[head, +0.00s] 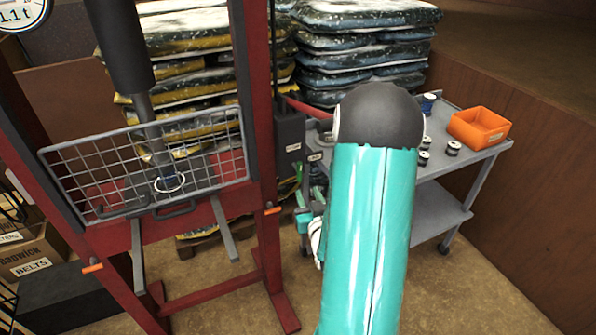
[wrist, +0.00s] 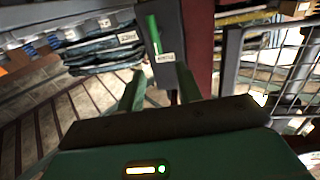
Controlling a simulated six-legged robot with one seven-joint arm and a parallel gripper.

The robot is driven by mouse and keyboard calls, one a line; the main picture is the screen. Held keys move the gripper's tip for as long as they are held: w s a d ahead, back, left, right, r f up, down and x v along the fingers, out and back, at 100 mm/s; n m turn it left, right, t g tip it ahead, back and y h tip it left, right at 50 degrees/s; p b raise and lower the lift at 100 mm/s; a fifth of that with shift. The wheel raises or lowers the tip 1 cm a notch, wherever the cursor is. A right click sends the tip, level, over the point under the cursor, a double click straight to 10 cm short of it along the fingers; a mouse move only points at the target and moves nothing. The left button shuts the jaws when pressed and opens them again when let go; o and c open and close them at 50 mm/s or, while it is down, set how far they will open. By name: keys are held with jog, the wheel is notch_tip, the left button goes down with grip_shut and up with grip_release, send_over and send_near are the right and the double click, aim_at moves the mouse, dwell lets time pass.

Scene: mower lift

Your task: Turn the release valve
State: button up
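A dark grey pump box (head: 290,135) is fixed to the right post of the red press, with a white label on its front. In the wrist view the box (wrist: 160,45) is straight ahead and carries a green bar (wrist: 153,33) above a white label whose text I cannot read. The green bar may be the release valve's handle; I cannot tell for sure. My gripper (wrist: 160,72) is open, its two green fingers apart below the label, with no object visibly held. In the head view my arm hides part of the gripper.
The press frame (head: 258,115) and its wire guard (head: 215,150) stand left of the box. A grey trolley (head: 440,205) with an orange bin (head: 480,128) and small spools is at the right. Stacked sacks (head: 365,45) are behind. Floor is clear at the front right.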

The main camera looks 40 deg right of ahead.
aim_at(300, 168)
jog(key=x, duration=1.3)
jog(key=shift+d+r, duration=0.2)
jog(key=shift+d, duration=0.2)
grip_shut()
